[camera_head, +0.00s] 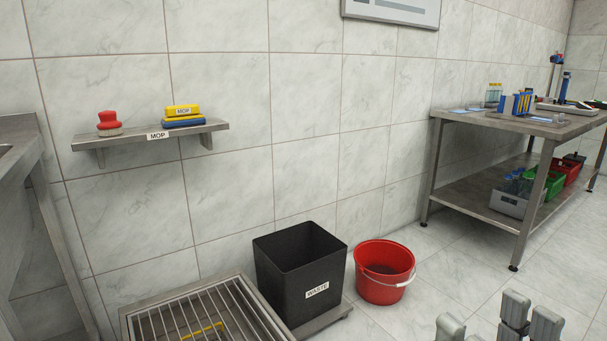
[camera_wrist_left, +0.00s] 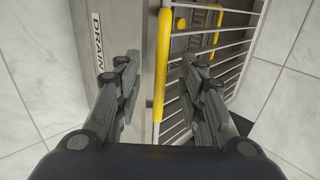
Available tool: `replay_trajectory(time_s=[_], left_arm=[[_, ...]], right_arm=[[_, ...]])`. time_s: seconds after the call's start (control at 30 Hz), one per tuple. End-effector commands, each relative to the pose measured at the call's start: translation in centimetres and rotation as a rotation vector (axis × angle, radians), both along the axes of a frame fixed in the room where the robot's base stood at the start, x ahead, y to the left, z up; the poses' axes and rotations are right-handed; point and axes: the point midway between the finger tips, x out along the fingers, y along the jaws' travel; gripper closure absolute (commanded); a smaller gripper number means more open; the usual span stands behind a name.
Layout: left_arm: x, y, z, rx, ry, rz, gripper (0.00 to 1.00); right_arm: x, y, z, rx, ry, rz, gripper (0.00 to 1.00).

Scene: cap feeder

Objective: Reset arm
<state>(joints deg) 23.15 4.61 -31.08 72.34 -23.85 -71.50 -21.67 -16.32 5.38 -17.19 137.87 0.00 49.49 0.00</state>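My left gripper (camera_wrist_left: 158,72) is open, with its two dark fingers well apart over the drain unit. A yellow handle bar (camera_wrist_left: 158,90) shows in the gap between the fingers. I cannot tell whether the fingers touch it, and nothing is clamped. The left gripper is not in the head view. Grey finger parts of my right gripper (camera_head: 490,322) rise at the bottom right of the head view. They stand apart with floor showing between them, and no object shows there. The rest of the right arm is out of frame.
The drain grate (camera_head: 262,311) is at the lower left of the head view. A black waste bin (camera_head: 284,275) and a red bucket (camera_head: 367,289) stand beside it. A mop shelf (camera_head: 209,127) is on the wall. A steel table (camera_head: 455,117) stands at right.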

Motion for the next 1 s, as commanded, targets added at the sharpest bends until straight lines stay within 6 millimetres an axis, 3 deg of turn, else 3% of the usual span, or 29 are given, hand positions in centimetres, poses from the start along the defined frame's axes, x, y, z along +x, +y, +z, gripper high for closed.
replay_trajectory(time_s=[0.1,0.27,0.3,0.77,1.0], left_arm=[[0.0,0.0,0.0,0.0,0.0,0.0,0.63],[0.0,0.0,0.0,0.0,0.0,0.0,0.97],[0.0,0.0,0.0,0.0,0.0,0.0,1.0],[0.0,0.0,0.0,0.0,0.0,0.0,1.0],[0.4,0.3,3.3,-0.011,0.016,0.001,1.0]], right_arm=[[0.0,0.0,0.0,0.0,0.0,0.0,0.5],[0.0,0.0,0.0,0.0,0.0,0.0,0.5],[0.0,0.0,0.0,0.0,0.001,0.0,0.5],[0.0,0.0,0.0,0.0,0.001,0.0,0.5],[-0.2,-0.1,2.3,0.002,0.032,0.001,0.5]])
